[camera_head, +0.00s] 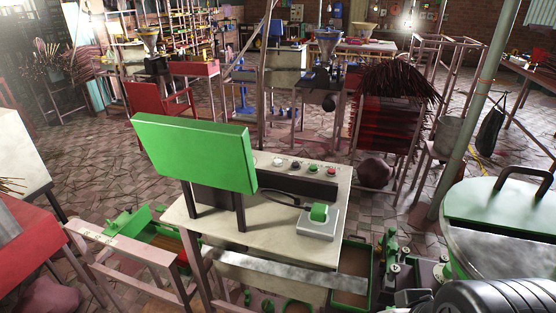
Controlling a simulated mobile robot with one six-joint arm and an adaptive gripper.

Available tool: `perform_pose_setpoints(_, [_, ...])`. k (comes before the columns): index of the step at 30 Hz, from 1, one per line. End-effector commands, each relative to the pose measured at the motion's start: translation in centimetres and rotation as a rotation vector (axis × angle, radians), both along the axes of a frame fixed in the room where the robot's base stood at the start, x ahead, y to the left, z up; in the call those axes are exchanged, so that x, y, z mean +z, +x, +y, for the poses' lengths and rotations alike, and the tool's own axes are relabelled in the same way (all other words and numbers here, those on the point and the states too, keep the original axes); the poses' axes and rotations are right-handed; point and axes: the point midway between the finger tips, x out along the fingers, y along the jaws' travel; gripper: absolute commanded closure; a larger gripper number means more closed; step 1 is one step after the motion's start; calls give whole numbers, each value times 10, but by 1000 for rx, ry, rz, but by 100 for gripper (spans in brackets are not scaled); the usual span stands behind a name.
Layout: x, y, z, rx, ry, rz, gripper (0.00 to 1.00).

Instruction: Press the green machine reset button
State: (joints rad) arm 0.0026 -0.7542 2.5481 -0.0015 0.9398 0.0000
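A green button block (319,212) sits on a pale grey box (318,226) at the right front of a cream-topped machine table (268,240). A cable runs to that box. A row of small round buttons (313,168) in different colours, including green and red, lies along the table's back edge. The frame does not show which green control is the reset button. A large green panel (195,152) stands on dark posts on the table and hides part of its top. My gripper is not in view; only a dark part of my arm shows at bottom right.
A large green-lidded vessel (500,205) with a black handle stands at right, near a grey-green pole (476,110). A bench (135,252) stands at front left. A rack of dark red incense sticks (385,125) stands behind. Tiled floor (90,170) is open at left.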

Motion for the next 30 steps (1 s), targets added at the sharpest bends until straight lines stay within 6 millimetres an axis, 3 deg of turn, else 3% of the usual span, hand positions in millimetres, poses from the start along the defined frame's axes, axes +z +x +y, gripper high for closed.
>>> perform_pose_setpoints(12, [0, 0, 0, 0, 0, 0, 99])
perform_pose_setpoints(30, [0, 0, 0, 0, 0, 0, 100])
